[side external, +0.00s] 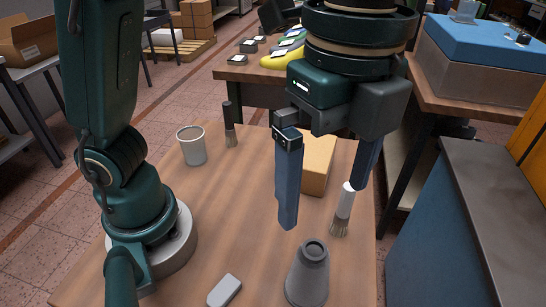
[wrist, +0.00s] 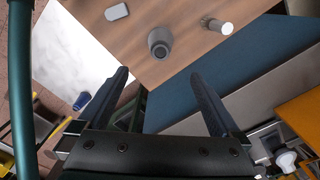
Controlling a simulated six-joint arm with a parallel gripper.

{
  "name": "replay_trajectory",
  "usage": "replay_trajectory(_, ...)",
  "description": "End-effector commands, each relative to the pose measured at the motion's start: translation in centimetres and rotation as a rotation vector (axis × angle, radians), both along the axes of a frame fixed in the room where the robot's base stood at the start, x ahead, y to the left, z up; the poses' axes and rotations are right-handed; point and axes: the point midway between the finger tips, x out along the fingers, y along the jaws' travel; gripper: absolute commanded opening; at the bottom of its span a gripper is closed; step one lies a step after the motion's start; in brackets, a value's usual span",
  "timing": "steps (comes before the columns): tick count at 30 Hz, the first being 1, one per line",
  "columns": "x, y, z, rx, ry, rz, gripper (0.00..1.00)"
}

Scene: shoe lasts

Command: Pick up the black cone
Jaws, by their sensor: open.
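The black cone (side external: 308,274) looks dark grey and stands upright near the front edge of the wooden table, its narrow end up with a round opening. It also shows in the wrist view (wrist: 160,44), at the top centre, beyond the fingertips. My gripper (side external: 323,206) is open and empty, pointing down above the table, higher than the cone and apart from it. In the wrist view my two fingers (wrist: 160,75) are spread wide, with the cone lying between their lines but ahead of the tips.
A white-handled brush (side external: 344,203) stands behind the cone, bristles down. A pale block (side external: 224,290) lies to its left. A yellow box (side external: 318,163) is behind my fingers. A grey cup (side external: 191,146) and a dark-handled brush (side external: 230,130) stand farther back. The table's (side external: 225,215) middle is clear.

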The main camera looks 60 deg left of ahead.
Motion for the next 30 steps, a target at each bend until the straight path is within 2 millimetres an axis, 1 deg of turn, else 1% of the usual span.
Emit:
replay_trajectory(1, 0.0, 0.2, -0.6, 0.003, 0.002, 0.006, 1.0)
replay_trajectory(8, -0.1, 0.3, -3.1, 0.003, 0.003, 0.01, 1.0)
replay_trajectory(13, -0.1, 0.3, -5.7, 0.003, 0.002, 0.012, 1.0)
replay_trajectory(15, -0.1, 0.3, -7.4, 0.005, 0.004, 0.012, 1.0)
replay_trajectory(17, -0.1, 0.3, -8.4, 0.003, 0.003, 0.012, 1.0)
replay_trajectory(19, -0.1, 0.3, -9.8, 0.004, 0.003, 0.012, 1.0)
replay_trajectory(26, 0.0, 0.2, -12.2, 0.001, 0.001, 0.012, 1.0)
replay_trajectory(30, -0.1, 0.3, -14.0, 0.003, 0.003, 0.013, 1.0)
